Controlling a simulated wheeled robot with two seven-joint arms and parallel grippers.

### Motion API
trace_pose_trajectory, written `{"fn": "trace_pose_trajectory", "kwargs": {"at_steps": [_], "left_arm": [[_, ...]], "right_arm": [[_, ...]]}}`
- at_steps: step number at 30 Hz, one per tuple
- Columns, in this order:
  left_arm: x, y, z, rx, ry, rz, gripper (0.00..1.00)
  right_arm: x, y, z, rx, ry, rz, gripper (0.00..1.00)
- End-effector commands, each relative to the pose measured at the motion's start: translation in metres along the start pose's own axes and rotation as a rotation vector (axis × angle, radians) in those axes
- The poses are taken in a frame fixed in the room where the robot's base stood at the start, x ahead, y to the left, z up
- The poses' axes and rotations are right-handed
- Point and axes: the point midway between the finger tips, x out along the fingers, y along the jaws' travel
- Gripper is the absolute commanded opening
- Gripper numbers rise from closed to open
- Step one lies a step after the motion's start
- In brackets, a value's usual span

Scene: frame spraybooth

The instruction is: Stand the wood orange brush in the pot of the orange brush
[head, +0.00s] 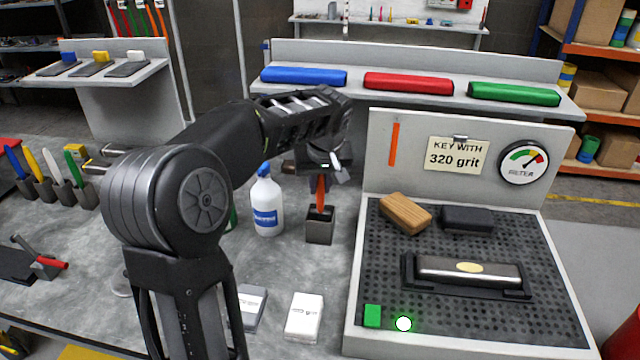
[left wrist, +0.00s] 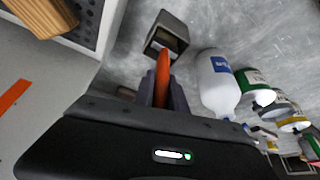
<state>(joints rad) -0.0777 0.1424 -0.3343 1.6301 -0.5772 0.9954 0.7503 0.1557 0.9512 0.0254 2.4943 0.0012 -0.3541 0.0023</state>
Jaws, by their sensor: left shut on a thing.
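The orange brush (head: 320,190) hangs upright from my left gripper (head: 322,168), which is shut on it. In the left wrist view the orange brush (left wrist: 162,75) sticks out from between the fingers (left wrist: 162,95). The pot (head: 319,230), a small dark grey square box, stands on the grey bench directly below. It also shows in the left wrist view (left wrist: 172,35). The brush's lower end overlaps the pot's opening in the head view; I cannot tell how far inside it is. My right gripper is not in view.
A white spray bottle (head: 267,203) stands close left of the pot. A perforated tray (head: 355,300) with a wood block (head: 405,213) and a dark block (head: 467,219) lies right. Pots with blue, yellow, white and green brushes (head: 50,182) stand far left.

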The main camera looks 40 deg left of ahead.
Motion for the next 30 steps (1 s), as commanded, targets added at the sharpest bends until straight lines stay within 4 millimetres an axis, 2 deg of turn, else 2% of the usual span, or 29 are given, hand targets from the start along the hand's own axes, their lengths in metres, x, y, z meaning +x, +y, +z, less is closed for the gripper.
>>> {"fn": "trace_pose_trajectory", "kwargs": {"at_steps": [3, 4, 13, 23, 26, 30], "left_arm": [[0.0, 0.0, 0.0, 0.0, 0.0, 0.0, 0.0], [0.0, 0.0, 0.0, 0.0, 0.0, 0.0, 0.18], [0.0, 0.0, 0.0, 0.0, 0.0, 0.0, 0.42], [-0.001, 0.0, 0.0, 0.0, 0.0, 0.0, 0.42], [-0.009, 0.001, 0.0, 0.0, 0.001, 0.002, 0.42], [-0.031, 0.001, -0.001, 0.0, 0.004, 0.004, 0.42]], "right_arm": [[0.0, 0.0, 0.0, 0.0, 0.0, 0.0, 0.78], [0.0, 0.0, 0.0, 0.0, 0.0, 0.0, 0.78], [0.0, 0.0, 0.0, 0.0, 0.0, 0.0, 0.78], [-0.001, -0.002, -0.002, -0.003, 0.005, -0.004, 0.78], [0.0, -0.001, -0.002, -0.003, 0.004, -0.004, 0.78], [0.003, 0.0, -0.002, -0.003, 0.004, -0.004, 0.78]]}}
